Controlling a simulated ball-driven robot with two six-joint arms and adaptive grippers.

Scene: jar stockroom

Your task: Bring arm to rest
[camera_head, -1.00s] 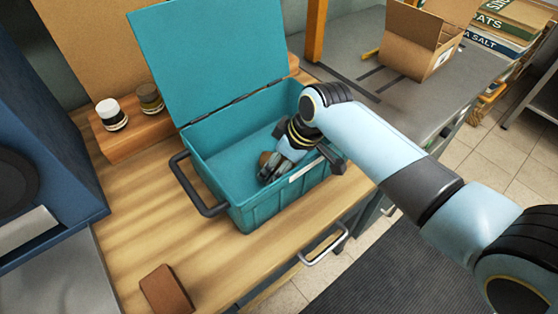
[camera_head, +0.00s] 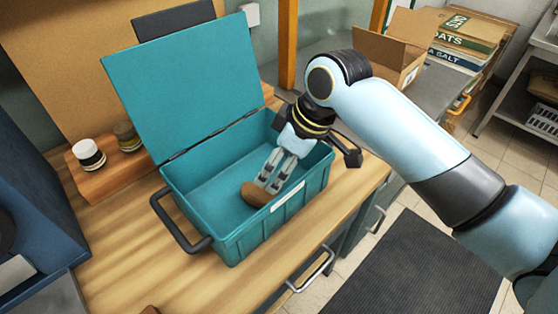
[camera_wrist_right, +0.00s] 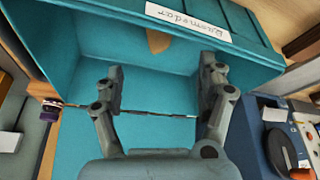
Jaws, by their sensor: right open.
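My right gripper (camera_head: 276,172) points down into the open teal bin (camera_head: 240,241). Its jaws are apart with nothing between them, as the right wrist view shows (camera_wrist_right: 161,82). A brown rounded object (camera_head: 255,194) lies in the bin near the front wall, just beyond my fingertips. In the right wrist view a tan piece (camera_wrist_right: 158,41) shows by the labelled wall, away from the fingers. My left gripper is in neither view.
The bin's lid (camera_head: 190,85) stands open behind it. Two small jars (camera_head: 89,155) (camera_head: 127,136) stand on a wooden ledge to the left. A cardboard box (camera_head: 389,58) sits at the back right. The wooden counter (camera_head: 130,240) is mostly clear in front.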

